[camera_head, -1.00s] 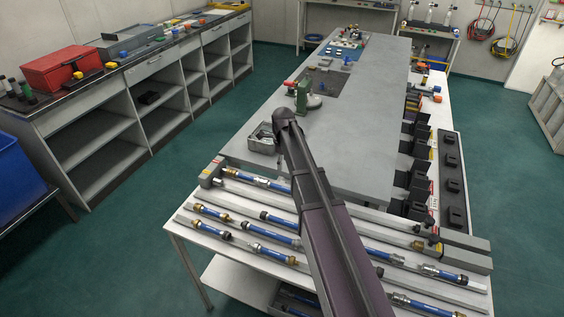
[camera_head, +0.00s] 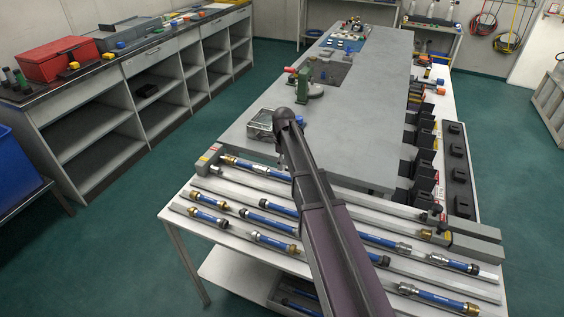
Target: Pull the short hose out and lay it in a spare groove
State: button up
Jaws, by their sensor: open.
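Several blue hoses with brass, steel or black end fittings lie in the pale grooved rack (camera_head: 330,262) on the near bench. One blue hose (camera_head: 250,167) lies in the rearmost row, its left end by a grey end block (camera_head: 207,160). Shorter-looking blue pieces show at the left, one blue hose (camera_head: 208,200) and another in front of it (camera_head: 207,216). More blue hoses lie at the right (camera_head: 385,241) and front right (camera_head: 440,299). I cannot tell which is the short hose. My dark arm crosses the rack and hides its middle. My gripper does not show.
A grey worktop (camera_head: 350,130) extends behind the rack, with a metal tray (camera_head: 261,122) and a green device (camera_head: 303,85). Black holders (camera_head: 424,150) line its right side. Shelving (camera_head: 160,95) with a red box (camera_head: 58,58) stands left. Green floor between is clear.

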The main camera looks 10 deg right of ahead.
aim_at(287, 178)
jog(key=shift+f+b, duration=2.9)
jog(key=shift+f, duration=0.35)
grip_shut()
